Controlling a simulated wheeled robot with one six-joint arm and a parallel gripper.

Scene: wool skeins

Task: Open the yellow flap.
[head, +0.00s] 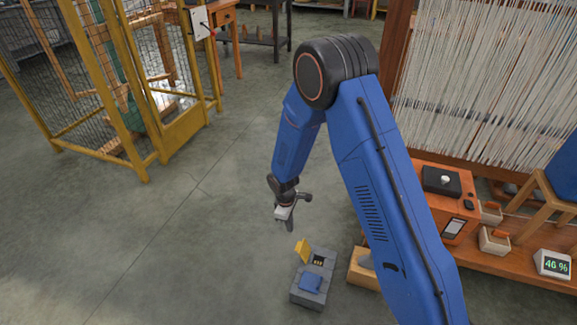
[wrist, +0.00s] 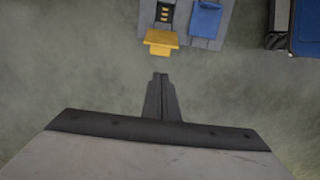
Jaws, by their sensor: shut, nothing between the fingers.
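The yellow flap (head: 302,250) stands tilted up at the far left edge of a grey box (head: 308,298) on the floor. The dark compartment beside it is uncovered and shows small yellow pieces. In the wrist view the yellow flap (wrist: 161,40) sticks out past the box edge, beside the open compartment. A blue flap (head: 311,281) lies over the neighbouring compartment; it also shows in the wrist view (wrist: 206,20). My gripper (head: 289,224) is shut and empty, above and apart from the yellow flap. Its fingers (wrist: 160,80) point toward the flap in the wrist view.
A wooden box (head: 362,280) stands close to the right of the grey box. A loom with an orange cabinet (head: 440,205) is further right. A yellow mesh cage (head: 140,120) stands at the back left. The floor left of the grey box is clear.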

